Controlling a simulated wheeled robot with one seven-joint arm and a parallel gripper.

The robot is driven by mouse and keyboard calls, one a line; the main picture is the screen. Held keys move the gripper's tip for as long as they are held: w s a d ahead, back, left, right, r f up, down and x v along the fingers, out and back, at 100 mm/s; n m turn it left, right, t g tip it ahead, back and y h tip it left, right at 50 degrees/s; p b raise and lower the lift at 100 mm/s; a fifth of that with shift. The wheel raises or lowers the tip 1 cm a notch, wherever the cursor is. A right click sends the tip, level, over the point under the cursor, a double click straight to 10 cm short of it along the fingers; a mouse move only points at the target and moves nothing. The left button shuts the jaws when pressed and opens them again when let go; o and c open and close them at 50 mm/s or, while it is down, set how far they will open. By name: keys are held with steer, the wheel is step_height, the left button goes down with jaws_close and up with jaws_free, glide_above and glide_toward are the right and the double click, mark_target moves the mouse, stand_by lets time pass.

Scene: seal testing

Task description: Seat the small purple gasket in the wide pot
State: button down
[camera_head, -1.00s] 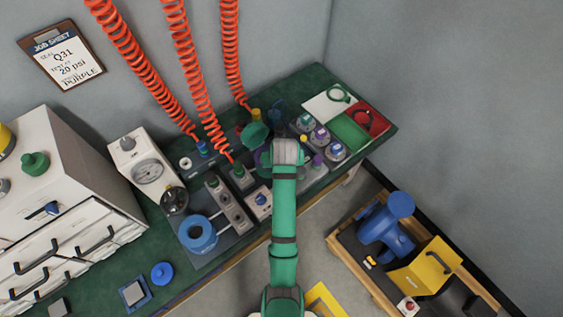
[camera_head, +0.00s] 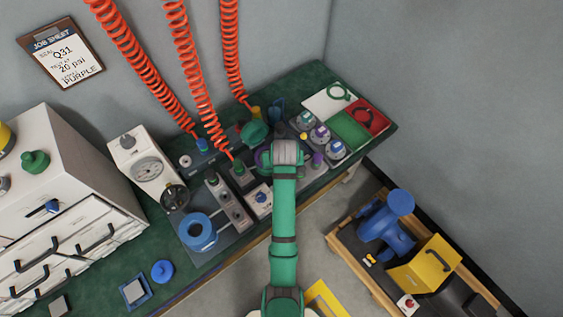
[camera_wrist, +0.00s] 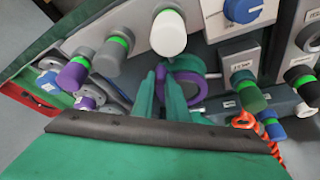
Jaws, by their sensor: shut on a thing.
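The purple gasket (camera_wrist: 199,97) is a ring. In the wrist view it stands out to the right of my green fingers, which are shut on its left side. My gripper (camera_wrist: 163,88) holds it above the bench, near a white-topped knob. A blue round vessel (camera_head: 198,246) with a central opening stands on a grey plate at the front left of the bench. I cannot tell whether this is the wide pot.
Grey valve blocks (camera_head: 233,209) and a gauge box (camera_head: 147,167) stand left of my arm. Several capped round fittings (camera_head: 319,135) stand to its right, before a tray (camera_head: 350,130) with green and red rings. Orange coiled hoses (camera_head: 198,85) hang down behind. The bench's front left has some bare green surface.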

steer(key=shift+f, duration=0.2)
steer(key=c, duration=1.7)
jaws_free()
steer(key=shift+o, duration=0.2)
steer(key=v, duration=1)
steer(key=shift+r, duration=0.35)
steer(key=shift+s, duration=0.1)
